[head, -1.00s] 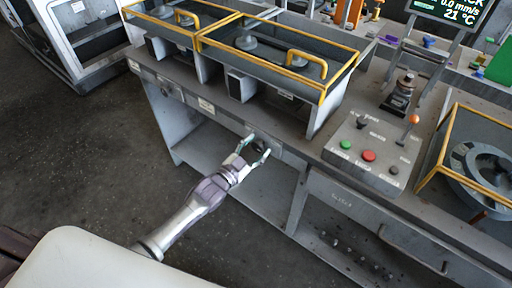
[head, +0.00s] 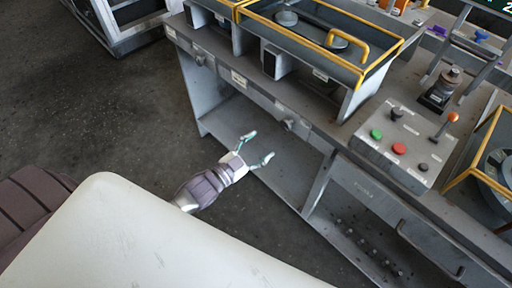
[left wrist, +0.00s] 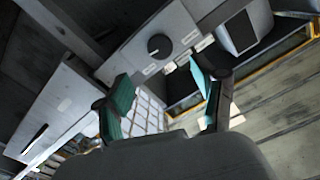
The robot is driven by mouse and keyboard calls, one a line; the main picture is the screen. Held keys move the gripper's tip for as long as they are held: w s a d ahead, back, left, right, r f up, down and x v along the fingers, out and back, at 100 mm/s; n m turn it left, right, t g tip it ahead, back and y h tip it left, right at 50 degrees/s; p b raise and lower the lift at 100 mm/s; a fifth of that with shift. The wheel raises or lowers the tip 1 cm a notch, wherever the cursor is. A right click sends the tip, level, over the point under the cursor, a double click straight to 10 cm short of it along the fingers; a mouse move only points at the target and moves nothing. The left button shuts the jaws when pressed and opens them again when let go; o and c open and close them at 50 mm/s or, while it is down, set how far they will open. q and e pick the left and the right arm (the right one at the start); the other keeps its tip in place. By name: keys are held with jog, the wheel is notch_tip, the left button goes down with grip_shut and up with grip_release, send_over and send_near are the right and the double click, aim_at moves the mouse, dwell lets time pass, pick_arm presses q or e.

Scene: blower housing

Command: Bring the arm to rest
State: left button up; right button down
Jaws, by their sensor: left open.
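My left gripper (head: 258,150) is open and empty in the head view. It hangs in front of the grey workbench (head: 325,130), over the lower shelf area, apart from the bench's front face. In the left wrist view its two teal-padded fingers (left wrist: 165,98) are spread wide with nothing between them. Beyond them a dark round knob (left wrist: 160,46) on the bench's front panel shows; the knob also shows in the head view (head: 290,124). My right gripper is in neither view.
A yellow-framed guard tray (head: 372,75) stands on the bench. A control box (head: 405,145) with green and red buttons and an orange-tipped lever (head: 452,117) sit to its right. A drawer with a handle (head: 430,250) is at lower right. The dark floor (head: 110,120) at left is clear.

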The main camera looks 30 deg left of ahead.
pick_arm(q)
jog(key=shift+s+a, duration=0.2)
jog(key=shift+s, duration=0.35)
jog(key=s+a+f+n+g+y, duration=0.1)
jog(key=s+a+f+g+y, duration=0.2)
jog(key=f, duration=0.7)
jog(key=s+f+n+g, duration=0.2)
jog(key=s+f, duration=0.4)
jog(key=f, duration=0.4)
jog(key=s+a+f+n+g+y, duration=0.1)
jog(key=s+a+f+g+y, duration=0.2)
jog(key=f, duration=0.6)
jog(key=s+d+f+n+g, duration=0.1)
jog(key=s+f+g, duration=0.3)
jog(key=s, duration=0.9)
jog(key=s+d+f+n+g, duration=0.1)
jog(key=s+d+f+g, duration=0.2)
jog(key=s+f, duration=0.7)
jog(key=s+g, duration=0.1)
jog(key=s, duration=0.3)
jog(key=shift+s, duration=0.25)
jog(key=shift+a+f, duration=0.1)
